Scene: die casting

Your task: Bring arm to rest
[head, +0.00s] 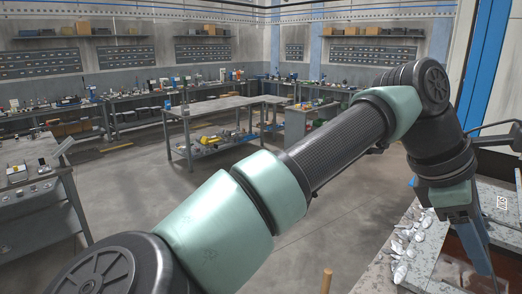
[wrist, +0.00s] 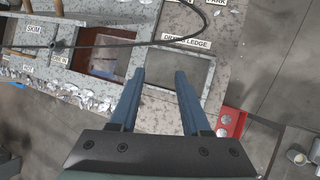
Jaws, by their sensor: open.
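My arm stretches across the head view from the lower left to the right, with its wrist bent downward. My gripper (head: 478,252) points down over the bench at the right edge. In the wrist view my gripper (wrist: 160,72) has its two blue fingers apart, with nothing between them. Below the fingertips lies a grey rectangular panel (wrist: 178,75) under a label ending in "LEDGE". How high the fingers are above it I cannot tell.
The grey bench (wrist: 158,112) carries scattered silvery metal pieces (head: 402,240) and a reddish-brown recess (wrist: 100,52). A dark cable (wrist: 130,43) crosses above it. A red bracket (wrist: 231,122) sits at its right edge. A table (head: 225,103) stands farther off, with open floor around it.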

